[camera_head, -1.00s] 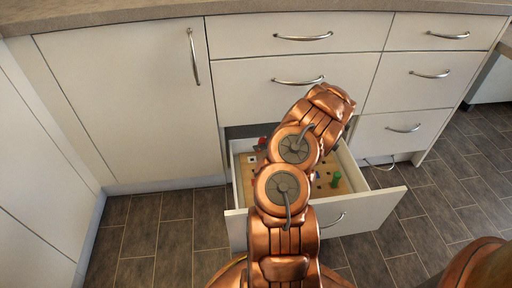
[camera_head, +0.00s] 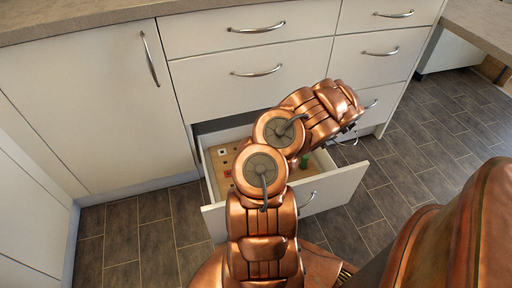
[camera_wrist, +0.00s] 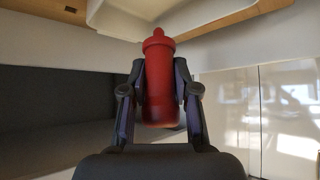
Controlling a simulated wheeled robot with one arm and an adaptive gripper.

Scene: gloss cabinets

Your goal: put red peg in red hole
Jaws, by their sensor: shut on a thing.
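My gripper (camera_wrist: 160,92) is shut on the red peg (camera_wrist: 159,60) in the wrist view. The peg has a small knob at the end that shows uppermost in that picture. In the head view my copper arm reaches over the open drawer, and the gripper and peg are mostly hidden behind the arm's end at the drawer's right side. A wooden board (camera_head: 219,158) with holes lies in the drawer (camera_head: 334,188). A reddish patch shows on the board beside my arm. I cannot tell which hole is the red one.
A green peg (camera_head: 304,162) stands on the board just right of my arm. A white square (camera_head: 222,153) marks the board's far left. Closed drawers (camera_head: 250,65) and a cabinet door (camera_head: 95,110) surround the open drawer. Tiled floor (camera_head: 135,235) lies in front.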

